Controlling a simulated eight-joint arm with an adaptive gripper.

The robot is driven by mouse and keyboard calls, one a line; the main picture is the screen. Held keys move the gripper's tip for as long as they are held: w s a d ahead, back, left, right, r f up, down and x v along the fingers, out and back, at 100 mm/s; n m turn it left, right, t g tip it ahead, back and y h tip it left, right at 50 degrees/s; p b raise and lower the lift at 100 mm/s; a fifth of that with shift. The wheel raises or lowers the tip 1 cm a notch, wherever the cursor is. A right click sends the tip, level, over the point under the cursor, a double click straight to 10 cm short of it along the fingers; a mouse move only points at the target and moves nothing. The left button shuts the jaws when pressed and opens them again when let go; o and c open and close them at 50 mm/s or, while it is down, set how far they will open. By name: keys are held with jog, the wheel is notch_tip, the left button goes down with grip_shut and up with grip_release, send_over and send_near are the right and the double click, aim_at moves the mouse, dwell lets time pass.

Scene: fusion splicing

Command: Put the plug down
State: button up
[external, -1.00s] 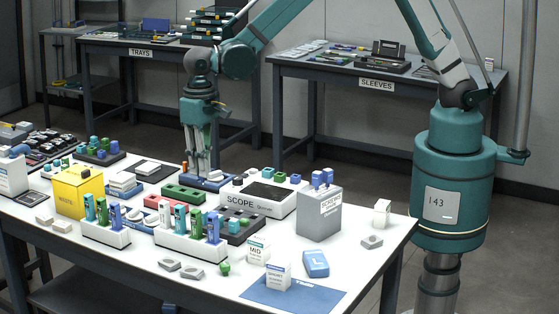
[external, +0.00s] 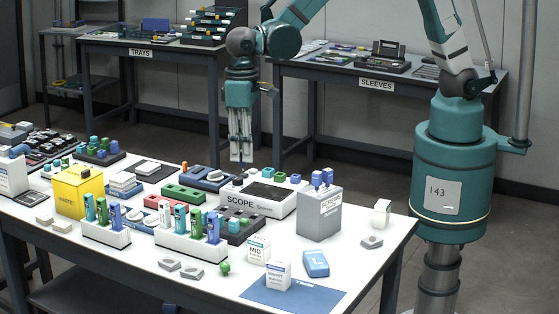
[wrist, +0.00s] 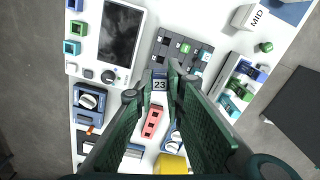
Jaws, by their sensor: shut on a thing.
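In the wrist view the plug (wrist: 159,84) shows between the fingertips of my gripper (wrist: 160,76), with a label reading 23 facing the camera. In the external view only a dark blue tip of the plug (external: 241,162) shows under the fingers. The plug appears clear of the table.
The white scope (external: 268,194) has a dark screen. A dark tray with square slots (wrist: 204,48) holds several small plugs. A blue device with a white knob (wrist: 88,101), a red block (wrist: 152,121) and a grey box (external: 319,214) stand nearby.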

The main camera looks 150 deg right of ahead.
jog(key=s+a+r+n+p, duration=0.2)
jog(key=s+a+r, duration=0.1)
jog(key=a, duration=0.6)
jog(key=s+a+r+n+p, duration=0.3)
jog(key=s+a, duration=0.3)
jog(key=a, duration=0.4)
jog(key=shift+r+n+p, duration=0.3)
jog(key=shift+r, duration=0.35)
jog(key=shift+f, duration=2.95)
jog(key=shift+f, duration=2.05)
jog(key=shift+f+b, duration=0.2)
jog(key=shift+b, duration=0.25)
